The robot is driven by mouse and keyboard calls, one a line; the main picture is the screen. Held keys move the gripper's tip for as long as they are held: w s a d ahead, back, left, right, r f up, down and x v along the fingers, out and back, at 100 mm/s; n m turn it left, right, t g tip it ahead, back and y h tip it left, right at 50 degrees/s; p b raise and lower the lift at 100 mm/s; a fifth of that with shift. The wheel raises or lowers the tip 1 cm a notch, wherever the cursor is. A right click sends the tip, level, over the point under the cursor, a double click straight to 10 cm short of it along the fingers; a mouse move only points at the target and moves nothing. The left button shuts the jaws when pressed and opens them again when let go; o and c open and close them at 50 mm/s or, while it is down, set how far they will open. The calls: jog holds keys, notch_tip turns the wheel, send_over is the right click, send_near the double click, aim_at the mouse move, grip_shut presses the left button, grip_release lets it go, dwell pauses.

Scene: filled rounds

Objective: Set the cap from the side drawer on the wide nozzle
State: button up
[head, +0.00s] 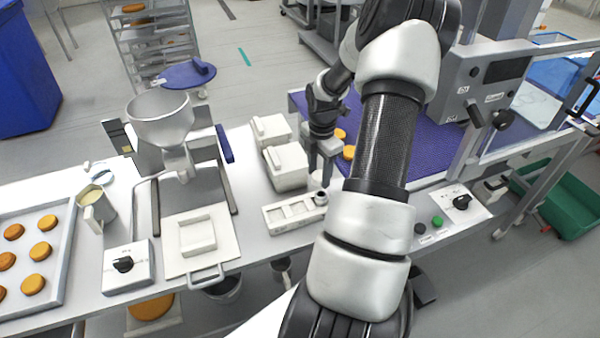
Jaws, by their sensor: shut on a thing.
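My gripper (322,172) points down over the bench, just right of the white lidded boxes. Its fingers are shut on a small pale piece, mostly hidden between them; I cannot tell for certain that it is the cap. Just below the fingertips, a small white round piece with a dark top (320,198) stands at the right end of a pale sectioned holder (280,226). I cannot tell whether this piece is a nozzle, or whether it touches what I hold. The side drawer cannot be made out clearly.
Two white lidded boxes (270,130) (287,166) stand close left of my gripper. A metal hopper machine (161,120) is further left, beside a tray of round cakes (62,225). A purple belt (435,150) carries orange rounds behind my arm. A control panel (452,212) is right.

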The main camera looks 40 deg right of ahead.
aim_at(320, 194)
jog(key=shift+s+d+f, duration=0.15)
jog(key=shift+d, duration=0.15)
notch_tip(320, 194, down, 5)
jog(key=b, duration=0.4)
jog(key=shift+f+b, duration=0.1)
jog(key=shift+b, duration=0.3)
jog(key=shift+f, duration=0.75)
jog(key=shift+f, duration=0.25)
dwell(0.5)
jog(key=o, duration=1.6)
jog(key=shift+c, duration=0.2)
jog(key=shift+r+p, duration=2.9)
jog(key=shift+r, duration=0.6)
